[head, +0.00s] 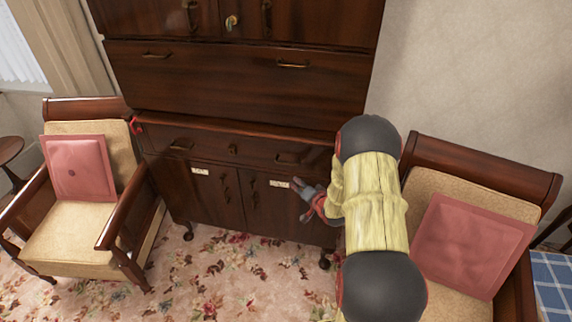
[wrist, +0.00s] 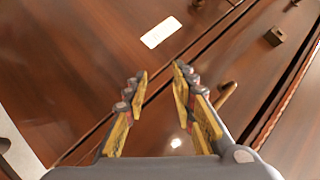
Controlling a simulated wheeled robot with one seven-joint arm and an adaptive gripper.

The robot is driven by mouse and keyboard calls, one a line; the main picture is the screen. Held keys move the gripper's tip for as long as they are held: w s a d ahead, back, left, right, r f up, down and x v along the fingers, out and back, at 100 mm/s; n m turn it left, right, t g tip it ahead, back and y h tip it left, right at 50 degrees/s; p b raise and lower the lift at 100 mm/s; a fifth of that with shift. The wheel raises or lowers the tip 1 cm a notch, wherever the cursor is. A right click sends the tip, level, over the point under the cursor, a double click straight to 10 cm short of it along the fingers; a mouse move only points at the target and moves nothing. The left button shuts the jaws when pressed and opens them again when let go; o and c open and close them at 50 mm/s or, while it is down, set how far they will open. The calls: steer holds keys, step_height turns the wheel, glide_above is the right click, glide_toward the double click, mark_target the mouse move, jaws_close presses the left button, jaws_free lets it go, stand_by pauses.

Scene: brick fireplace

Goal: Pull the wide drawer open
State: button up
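The wide drawer (head: 215,150) is a dark wood front across the cabinet above two doors, and it looks shut. It has a left handle (head: 181,147), a right handle (head: 288,159) and a small centre knob (head: 233,150). My gripper (head: 297,184) is just below the right handle, in front of the right door. In the wrist view, my gripper (wrist: 158,73) is open with nothing between its fingers. The brass right handle (wrist: 228,94) shows just right of the right finger, partly hidden by it. The knob (wrist: 274,36) is farther up and right on the drawer front (wrist: 250,75).
Below are two doors with white labels (head: 279,184); one label (wrist: 161,32) lies beyond my fingertips. Another wide panel (head: 225,80) with two handles is above the drawer. Armchairs with pink cushions (head: 78,168) (head: 470,245) flank the cabinet. Floral carpet (head: 215,275) lies in front.

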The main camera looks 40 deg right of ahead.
step_height(320, 180, down, 2)
steer(key=s+m+t, duration=0.1)
steer(key=m, duration=0.1)
steer(key=m+t+y, duration=0.2)
steer(key=m+t, duration=0.1)
steer(key=t, duration=0.3)
glide_toward(286, 164)
steer(key=w, duration=0.5)
steer(key=w+r+b, duration=0.1)
steer(key=w, duration=0.1)
steer(key=w+b, duration=0.1)
steer(key=w, duration=0.2)
steer(key=shift+w+d+r, duration=0.15)
steer(key=shift+d, duration=0.25)
steer(key=shift+c, duration=1.3)
steer(key=c, duration=0.4)
jaws_close()
